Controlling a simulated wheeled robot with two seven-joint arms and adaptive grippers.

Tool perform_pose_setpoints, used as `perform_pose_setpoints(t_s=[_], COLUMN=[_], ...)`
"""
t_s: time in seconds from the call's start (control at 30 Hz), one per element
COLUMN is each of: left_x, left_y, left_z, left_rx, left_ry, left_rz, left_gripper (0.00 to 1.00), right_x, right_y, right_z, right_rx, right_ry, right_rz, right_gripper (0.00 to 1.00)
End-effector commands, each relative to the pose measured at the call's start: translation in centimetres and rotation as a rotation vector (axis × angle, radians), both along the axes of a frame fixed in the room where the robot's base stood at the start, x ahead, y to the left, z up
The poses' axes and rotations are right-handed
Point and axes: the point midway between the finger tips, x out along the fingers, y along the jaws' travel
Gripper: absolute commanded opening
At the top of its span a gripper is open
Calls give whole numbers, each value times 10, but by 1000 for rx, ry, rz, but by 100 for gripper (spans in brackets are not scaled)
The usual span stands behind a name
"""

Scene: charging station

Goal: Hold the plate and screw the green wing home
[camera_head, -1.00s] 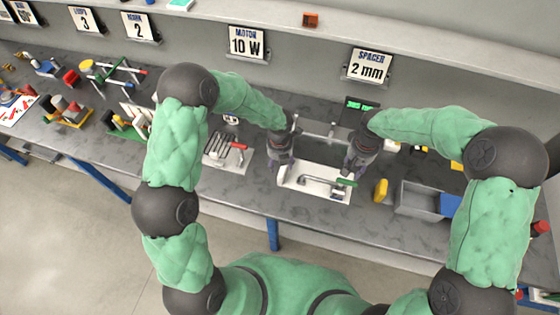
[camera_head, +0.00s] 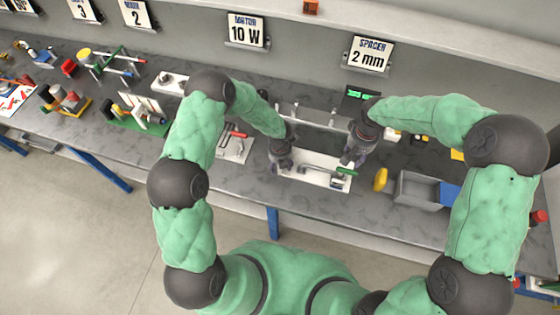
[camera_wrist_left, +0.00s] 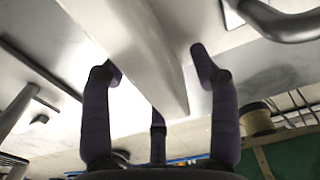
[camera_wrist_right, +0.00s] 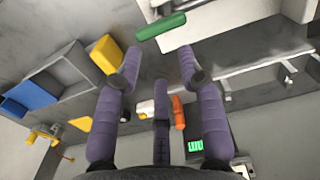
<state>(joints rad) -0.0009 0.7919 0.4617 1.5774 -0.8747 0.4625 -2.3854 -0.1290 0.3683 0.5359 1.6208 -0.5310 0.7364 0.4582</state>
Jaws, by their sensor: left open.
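The white plate (camera_head: 312,180) lies near the bench's front edge in the head view. A grey bent bar (camera_head: 318,172) runs over it, with the green wing (camera_head: 347,171) at its right end. My left gripper (camera_head: 281,166) is at the plate's left end. In the left wrist view its open fingers (camera_wrist_left: 155,65) stand either side of a pale panel edge (camera_wrist_left: 165,85); contact cannot be told. My right gripper (camera_head: 348,159) is just behind the green wing. In the right wrist view its fingers (camera_wrist_right: 158,62) are apart and empty, with the green wing (camera_wrist_right: 161,26) beyond their tips.
A yellow piece (camera_head: 380,179) and a grey bin (camera_head: 418,190) with a blue part stand right of the plate. A panel with a red-handled tool (camera_head: 236,134) lies to its left. A dark screen with green digits (camera_head: 360,95) stands behind. Bare bench shows in front.

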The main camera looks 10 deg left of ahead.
Motion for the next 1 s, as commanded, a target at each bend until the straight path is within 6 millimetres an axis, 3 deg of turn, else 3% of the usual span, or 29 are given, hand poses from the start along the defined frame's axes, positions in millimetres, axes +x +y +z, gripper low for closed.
perform_pose_setpoints(t_s=[0.27,0.47,0.53,0.6,1.0], left_x=[0,0,0,0,0], left_y=[0,0,0,0,0], left_z=[-1,0,0,0,0], left_rx=[0,0,0,0,0], left_ry=[0,0,0,0,0], left_rz=[1,0,0,0,1], left_gripper=[58,2,0,0,0], right_x=[0,0,0,0,-1], right_y=[0,0,0,0,-3], right_z=[0,0,0,0,0], right_rx=[0,0,0,0,19], right_ry=[0,0,0,0,8], right_rz=[0,0,0,0,68], right_gripper=[39,39,39,52,52])
